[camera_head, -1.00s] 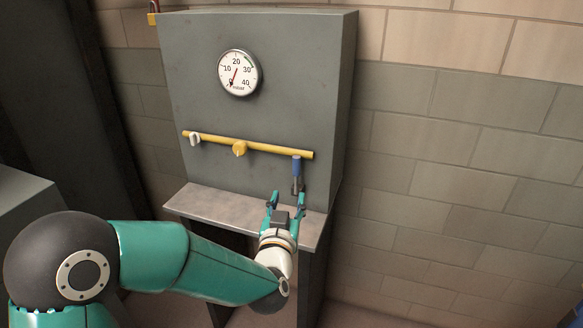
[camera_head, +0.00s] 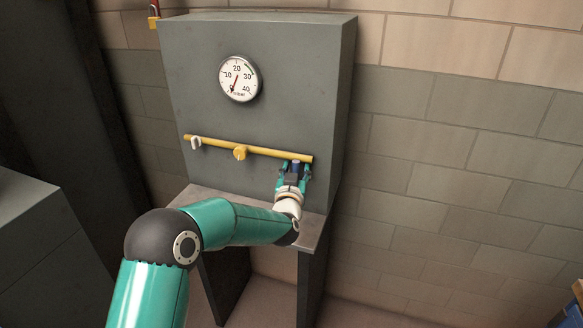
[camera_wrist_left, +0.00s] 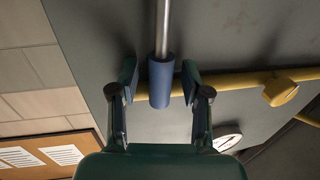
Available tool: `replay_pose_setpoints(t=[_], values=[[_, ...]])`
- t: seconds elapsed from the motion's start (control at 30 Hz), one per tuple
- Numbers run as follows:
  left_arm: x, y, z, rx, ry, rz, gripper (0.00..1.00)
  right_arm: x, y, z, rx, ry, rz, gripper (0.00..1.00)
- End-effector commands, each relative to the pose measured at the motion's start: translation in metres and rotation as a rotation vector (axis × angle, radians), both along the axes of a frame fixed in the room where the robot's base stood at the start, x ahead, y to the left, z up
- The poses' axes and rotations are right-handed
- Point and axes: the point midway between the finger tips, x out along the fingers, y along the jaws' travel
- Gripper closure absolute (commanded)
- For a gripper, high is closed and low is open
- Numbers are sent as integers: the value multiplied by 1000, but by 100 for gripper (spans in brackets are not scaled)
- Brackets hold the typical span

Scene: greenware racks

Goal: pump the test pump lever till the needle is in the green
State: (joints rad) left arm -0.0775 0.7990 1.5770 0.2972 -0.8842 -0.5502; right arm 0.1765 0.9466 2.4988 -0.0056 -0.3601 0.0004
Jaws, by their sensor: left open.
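The test pump is a grey cabinet with a round white gauge (camera_head: 239,79) on its front. The gauge's red needle points low, near the 0 mark, and a dark green band shows faintly at the dial's upper right. The pump lever has a blue grip (camera_head: 296,166), which also shows in the left wrist view (camera_wrist_left: 161,82) on a silver rod. My left gripper (camera_head: 294,170) is open at the lever. In the left wrist view its fingers (camera_wrist_left: 159,80) stand on either side of the blue grip, with small gaps. My right gripper is not in view.
A metal ledge (camera_head: 203,194) juts out below. A brick wall stands right of the cabinet.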

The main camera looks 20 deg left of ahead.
Motion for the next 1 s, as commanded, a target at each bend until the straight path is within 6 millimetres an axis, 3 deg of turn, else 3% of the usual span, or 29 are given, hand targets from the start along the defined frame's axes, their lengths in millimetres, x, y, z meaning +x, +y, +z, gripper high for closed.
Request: replay_pose_setpoints(t=[0.3, 0.6, 0.83, 0.87, 1.0], values=[[2, 1, 0, 0, 0, 0, 54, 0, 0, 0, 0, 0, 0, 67], [1, 1, 0, 0, 0, 1, 100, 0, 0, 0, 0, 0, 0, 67], [1, 1, 0, 0, 0, 1, 100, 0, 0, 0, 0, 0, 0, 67], [1, 17, 0, 1, 1, 5, 100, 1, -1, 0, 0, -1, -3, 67], [0, 9, -1, 0, -5, 8, 100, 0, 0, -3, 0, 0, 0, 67]])
